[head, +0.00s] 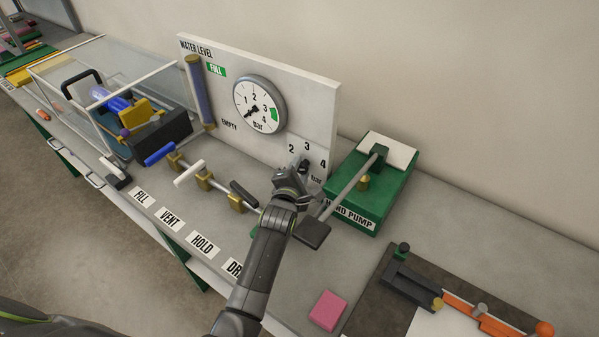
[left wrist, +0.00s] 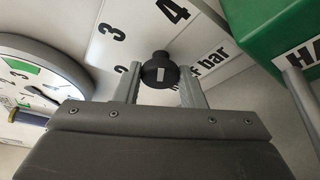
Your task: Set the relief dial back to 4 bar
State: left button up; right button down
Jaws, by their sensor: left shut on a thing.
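The relief dial is a small black knob (left wrist: 160,70) with a short white mark, on the white panel beside the printed 2, 3, 4 and "bar". In the left wrist view it sits between the two fingers of my left gripper (left wrist: 160,88), which is shut on it. In the head view my left gripper (head: 298,180) reaches up to the panel's lower right and hides most of the dial. Which number the mark points at cannot be told. The round pressure gauge (head: 259,105) has its needle at the lower left, near the low end. My right gripper is not in view.
The green hand pump (head: 368,185) with its lever stands close right of my gripper. Valve handles, blue, white (head: 188,174) and black, line the pipe at left. A clear-walled box (head: 75,100) is further left. A pink block (head: 328,310) lies in front.

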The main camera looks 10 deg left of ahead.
pick_arm(q)
jog(key=o, duration=1)
notch_tip(320, 180, up, 10)
jog(key=p, duration=0.7)
jog(key=shift+s, duration=0.1)
jog(key=shift+a+r, duration=0.1)
jog(key=shift+a, duration=0.1)
jog(key=shift+d, duration=0.2)
